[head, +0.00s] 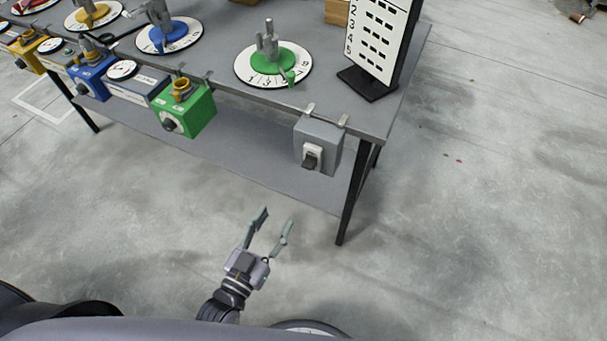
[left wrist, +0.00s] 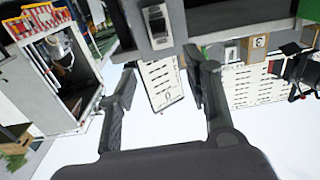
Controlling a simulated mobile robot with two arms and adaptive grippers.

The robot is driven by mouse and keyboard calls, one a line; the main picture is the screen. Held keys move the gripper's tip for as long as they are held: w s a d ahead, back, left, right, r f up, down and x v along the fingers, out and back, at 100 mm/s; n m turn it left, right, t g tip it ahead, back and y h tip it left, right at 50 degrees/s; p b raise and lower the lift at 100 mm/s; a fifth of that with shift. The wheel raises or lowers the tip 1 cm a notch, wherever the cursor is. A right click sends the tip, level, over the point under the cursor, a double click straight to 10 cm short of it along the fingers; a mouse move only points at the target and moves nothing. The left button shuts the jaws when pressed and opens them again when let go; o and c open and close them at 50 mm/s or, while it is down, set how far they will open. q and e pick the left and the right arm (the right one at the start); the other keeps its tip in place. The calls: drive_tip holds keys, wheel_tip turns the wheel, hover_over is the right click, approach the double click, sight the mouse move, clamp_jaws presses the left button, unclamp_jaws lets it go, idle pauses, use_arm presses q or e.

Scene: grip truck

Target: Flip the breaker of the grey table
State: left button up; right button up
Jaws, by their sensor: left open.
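The grey table (head: 240,170) crosses the upper part of the head view. A grey breaker box (head: 330,141) hangs on its front edge near the right corner, with a dark switch lever (head: 310,161) on a white plate. The lever appears to point down. My left gripper (head: 274,226) is open and empty, below and in front of the box, apart from it. In the left wrist view the breaker switch (left wrist: 157,26) shows at the top, just beyond and above the fingertips (left wrist: 160,75). My right gripper is not in view.
A green box (head: 192,113), a blue box (head: 92,84) and a yellow box (head: 28,52) hang along the same edge. Dials with coloured centres, including a green one (head: 273,62), lie on top. A numbered board (head: 372,42) stands at the right corner.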

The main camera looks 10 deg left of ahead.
sight(306, 168)
use_arm(q)
drive_tip(key=x, duration=1.6)
drive_tip(key=shift+p, duration=0.35)
drive_tip(key=shift+c, duration=0.5)
clamp_jaws()
